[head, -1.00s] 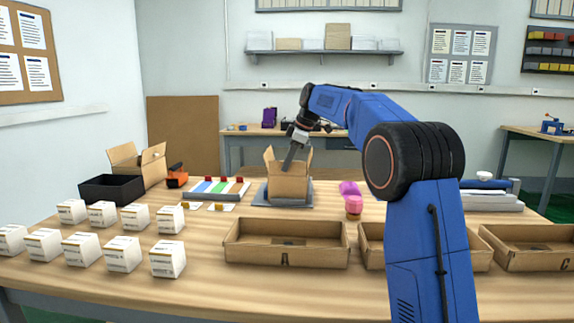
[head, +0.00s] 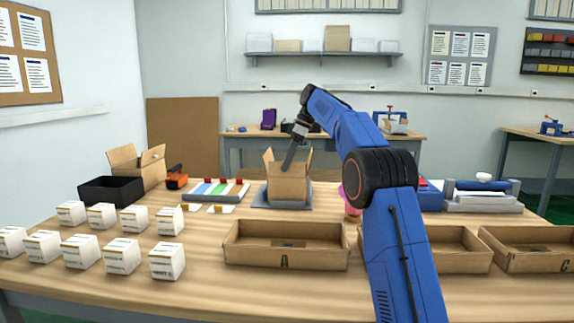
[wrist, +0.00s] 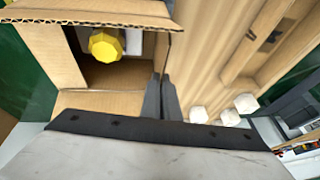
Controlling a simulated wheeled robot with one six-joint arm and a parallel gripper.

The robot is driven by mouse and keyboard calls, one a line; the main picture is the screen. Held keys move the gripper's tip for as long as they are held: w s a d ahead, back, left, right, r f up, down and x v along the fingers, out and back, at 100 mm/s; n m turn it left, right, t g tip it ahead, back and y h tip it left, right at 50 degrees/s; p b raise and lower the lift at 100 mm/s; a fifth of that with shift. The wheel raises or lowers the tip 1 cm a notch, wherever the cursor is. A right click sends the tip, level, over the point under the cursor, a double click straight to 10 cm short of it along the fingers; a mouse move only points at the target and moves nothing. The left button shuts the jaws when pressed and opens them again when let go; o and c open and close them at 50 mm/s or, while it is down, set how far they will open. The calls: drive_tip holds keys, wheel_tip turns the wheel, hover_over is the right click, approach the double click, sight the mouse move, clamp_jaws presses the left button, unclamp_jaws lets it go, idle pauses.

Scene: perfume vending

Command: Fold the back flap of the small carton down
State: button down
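The small carton (head: 287,189) stands open-topped on a grey platform in the middle of the table. Its left and right flaps stand up in the head view. In the wrist view the carton (wrist: 70,100) is seen from above, with a yellow faceted cap (wrist: 105,45) and something white inside. My gripper (head: 287,168) points down at the carton's opening near the front rim. In the wrist view its fingers (wrist: 163,85) are together, with nothing visible between them.
Tray A (head: 285,259) lies in front of the carton, with more trays to the right, partly behind my arm. Several white boxes (head: 122,255) stand front left. A black bin (head: 111,191), a larger open carton (head: 140,165) and an orange tool (head: 176,177) are back left.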

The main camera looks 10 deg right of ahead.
drive_tip(key=c, duration=2)
unclamp_jaws()
drive_tip(key=shift+s+a+t, duration=0.1)
drive_tip(key=shift+s+t, duration=0.05)
drive_tip(key=shift+t, duration=0.15)
